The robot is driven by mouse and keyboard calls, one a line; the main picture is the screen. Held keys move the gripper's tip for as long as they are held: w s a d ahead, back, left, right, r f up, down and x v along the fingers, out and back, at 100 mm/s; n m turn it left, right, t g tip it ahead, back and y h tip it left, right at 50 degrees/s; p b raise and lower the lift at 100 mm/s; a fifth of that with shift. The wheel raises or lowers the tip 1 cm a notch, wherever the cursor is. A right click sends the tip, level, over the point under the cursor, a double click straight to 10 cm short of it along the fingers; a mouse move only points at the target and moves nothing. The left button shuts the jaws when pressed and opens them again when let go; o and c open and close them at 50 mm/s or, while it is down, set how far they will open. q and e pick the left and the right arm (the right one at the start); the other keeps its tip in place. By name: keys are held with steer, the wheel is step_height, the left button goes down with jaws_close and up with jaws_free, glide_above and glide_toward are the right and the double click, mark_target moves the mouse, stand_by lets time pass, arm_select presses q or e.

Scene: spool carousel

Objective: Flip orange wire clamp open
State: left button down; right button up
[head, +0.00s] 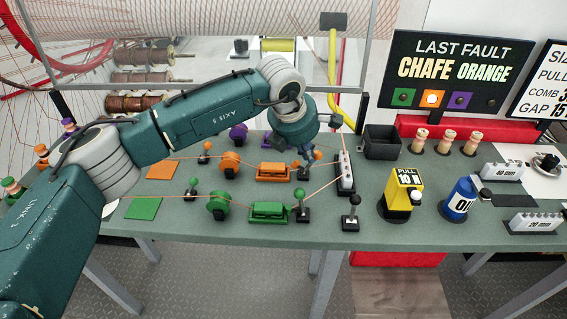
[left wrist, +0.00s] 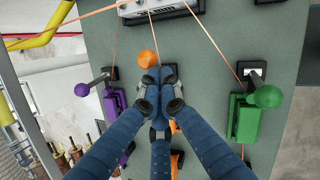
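The orange wire clamp shows its lever's orange ball knob (head: 318,155) just right of my left gripper (head: 306,156). The knob leans right of its dark base (head: 303,174), while the green lever knob (head: 302,194) stands nearly upright. An orange comb-like block (head: 273,171) lies left of the base. In the left wrist view the blue fingers (left wrist: 156,90) are drawn together, tips close beside the orange knob (left wrist: 148,58). They hide the lever's shaft and base, so I cannot tell whether they touch it. No object shows held between them. My right gripper is out of view.
The purple knob (left wrist: 82,90) and green knob (left wrist: 268,96) flank the fingers. A white slotted block (head: 345,173) with wires running to it stands right of the clamp. A black lever (head: 352,209) and yellow PULL device (head: 400,194) stand farther right.

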arm_select(q)
steer(key=shift+r+p, duration=0.35)
steer(key=shift+r, duration=0.4)
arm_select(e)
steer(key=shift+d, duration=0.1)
arm_select(q)
steer(key=shift+r, duration=0.1)
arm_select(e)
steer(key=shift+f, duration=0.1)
